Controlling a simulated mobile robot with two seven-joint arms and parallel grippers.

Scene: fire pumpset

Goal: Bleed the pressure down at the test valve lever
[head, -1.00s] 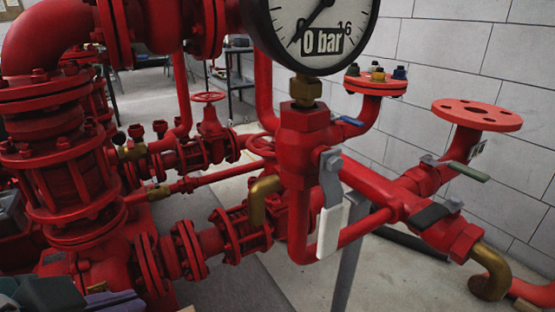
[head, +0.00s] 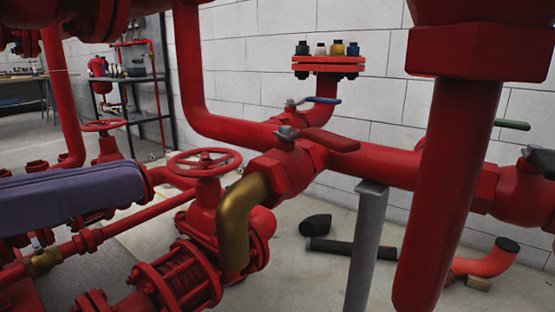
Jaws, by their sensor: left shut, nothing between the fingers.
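Several valve levers are in the head view. A red lever (head: 330,140) sits on the red valve body (head: 283,170) with the brass elbow (head: 240,215). A blue lever (head: 323,100) is behind it, a green lever (head: 512,124) is at the right, and a black lever (head: 542,162) is cut by the right edge. I cannot tell which is the test valve lever. A purple-grey block-like part at the left edge appears to be my left gripper (head: 128,183), shut and empty, apart from the levers. My right gripper is not in view. The pressure gauge is out of view.
A thick red vertical pipe (head: 440,200) stands close in front at the right. A red handwheel (head: 204,163) is between the left gripper and the red lever. A grey post (head: 365,245) supports the crossing pipe.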

